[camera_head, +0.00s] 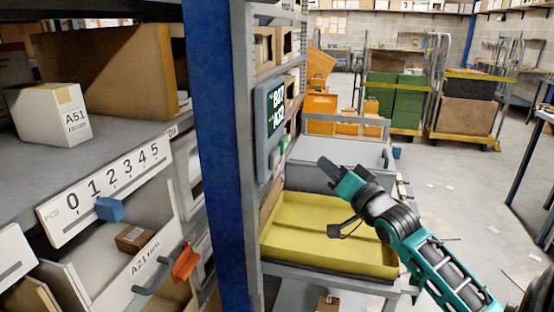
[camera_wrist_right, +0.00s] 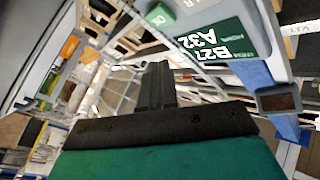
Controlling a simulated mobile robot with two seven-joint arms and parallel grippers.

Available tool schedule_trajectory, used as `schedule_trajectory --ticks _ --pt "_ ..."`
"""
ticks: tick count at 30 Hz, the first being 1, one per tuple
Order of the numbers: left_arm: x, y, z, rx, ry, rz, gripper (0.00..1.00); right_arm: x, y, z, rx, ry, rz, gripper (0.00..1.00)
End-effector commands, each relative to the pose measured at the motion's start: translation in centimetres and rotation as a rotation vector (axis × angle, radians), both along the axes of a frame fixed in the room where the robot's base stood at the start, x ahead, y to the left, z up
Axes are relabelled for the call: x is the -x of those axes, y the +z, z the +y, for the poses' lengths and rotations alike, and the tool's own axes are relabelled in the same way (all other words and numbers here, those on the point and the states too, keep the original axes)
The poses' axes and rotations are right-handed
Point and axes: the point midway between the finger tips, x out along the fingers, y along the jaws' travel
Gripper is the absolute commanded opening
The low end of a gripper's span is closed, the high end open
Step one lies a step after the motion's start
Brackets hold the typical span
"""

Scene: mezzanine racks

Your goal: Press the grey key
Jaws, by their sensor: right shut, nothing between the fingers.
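A grey panel (camera_head: 262,132) is fixed to the side of the rack by the blue post, with a dark green display (camera_head: 277,108) in its face. The wrist view shows the display (camera_wrist_right: 218,42) upside down, reading B27 and A32, and a green key (camera_wrist_right: 160,15) marked OK. A pale patch with the letter R is cut off at that view's top edge; I cannot tell if it is the grey key. Small keys under the display are seen edge-on in the head view. My right gripper (camera_head: 324,164) is shut and empty, right of the panel and apart from it.
A yellow tray (camera_head: 330,262) on a grey cart lies below my right arm. The left shelf holds a white box (camera_head: 50,115) and a numbered strip (camera_head: 106,190) with a blue slider (camera_head: 110,209).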

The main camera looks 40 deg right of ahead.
Motion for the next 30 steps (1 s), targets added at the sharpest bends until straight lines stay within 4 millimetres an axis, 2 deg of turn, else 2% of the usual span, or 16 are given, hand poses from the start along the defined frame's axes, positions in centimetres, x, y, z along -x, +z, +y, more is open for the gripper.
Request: schedule_trajectory --ticks 9,15,30 --pt "0.1 -0.7 0.0 0.000 0.000 0.002 0.43 -3.6 0.1 2.9 0.000 0.002 -0.005 0.00" --pt "0.1 0.0 0.0 -0.001 0.000 0.003 0.43 -5.1 0.2 4.1 -0.001 -0.001 -0.002 0.00" --pt "0.1 0.1 0.0 0.000 0.001 0.002 0.43 -5.8 0.1 4.6 0.001 0.001 0.000 0.00"
